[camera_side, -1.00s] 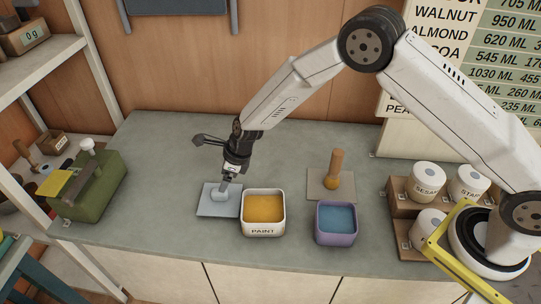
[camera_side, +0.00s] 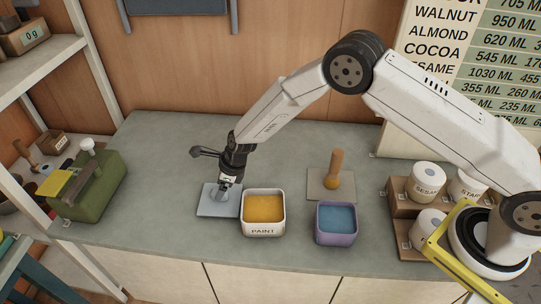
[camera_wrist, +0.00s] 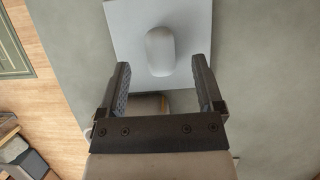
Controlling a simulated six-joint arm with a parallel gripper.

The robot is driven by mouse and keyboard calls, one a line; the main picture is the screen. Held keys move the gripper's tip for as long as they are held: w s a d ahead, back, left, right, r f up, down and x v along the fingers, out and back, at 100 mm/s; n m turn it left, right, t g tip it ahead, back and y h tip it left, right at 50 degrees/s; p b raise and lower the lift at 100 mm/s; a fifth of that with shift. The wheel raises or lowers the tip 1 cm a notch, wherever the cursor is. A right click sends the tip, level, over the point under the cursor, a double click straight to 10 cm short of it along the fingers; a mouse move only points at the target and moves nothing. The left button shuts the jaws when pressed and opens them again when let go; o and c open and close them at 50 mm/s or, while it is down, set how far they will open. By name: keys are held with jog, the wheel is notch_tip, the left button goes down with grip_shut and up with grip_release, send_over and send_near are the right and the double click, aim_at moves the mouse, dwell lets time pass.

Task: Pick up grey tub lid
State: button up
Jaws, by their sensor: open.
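The grey tub lid (camera_side: 209,207) lies flat on the counter, to the left of the white tub of yellow paint (camera_side: 263,208). In the wrist view the lid (camera_wrist: 124,32) is a pale square with a rounded knob (camera_wrist: 161,50) in its middle. My gripper (camera_side: 224,188) is low over the lid from above. In the wrist view my gripper (camera_wrist: 160,70) is open, with one finger on each side of the knob's near end and gaps between. The fingers partly hide the knob in the side view.
A purple tub of blue paint (camera_side: 336,224) stands right of the white tub. A green toolbox (camera_side: 92,185) is at the left. White canisters (camera_side: 428,177) stand at the right.

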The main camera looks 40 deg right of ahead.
jog(key=shift+x, duration=1.7)
grip_shut()
